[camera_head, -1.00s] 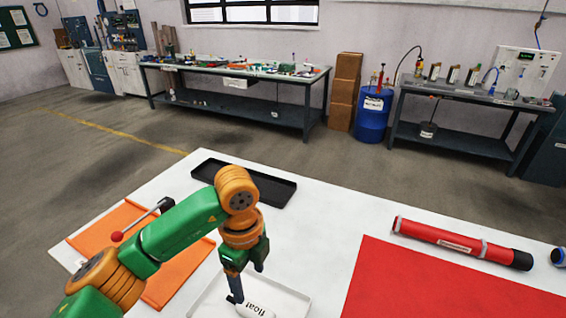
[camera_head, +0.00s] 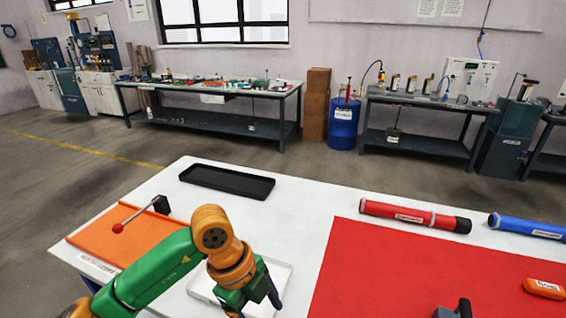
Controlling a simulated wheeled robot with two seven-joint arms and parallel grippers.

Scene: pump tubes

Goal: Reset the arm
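My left arm comes in from the lower left, orange and green. Its gripper (camera_head: 253,305) points down at the bottom edge, over the front of a shallow white tray (camera_head: 284,268). Its dark fingers look spread apart, with nothing visible between them; the tips run near the picture's edge. The white part marked "float" seen earlier in this tray is not visible now; the gripper covers part of the tray.
A red tube (camera_head: 415,216) and a blue tube (camera_head: 527,227) lie behind a red mat (camera_head: 400,262). An orange labelled piece (camera_head: 544,289) is at right. A black tray (camera_head: 227,181) lies at the back; an orange mat (camera_head: 100,236) holds a red-knobbed lever (camera_head: 140,214). A dark grey object (camera_head: 455,309) shows at the bottom.

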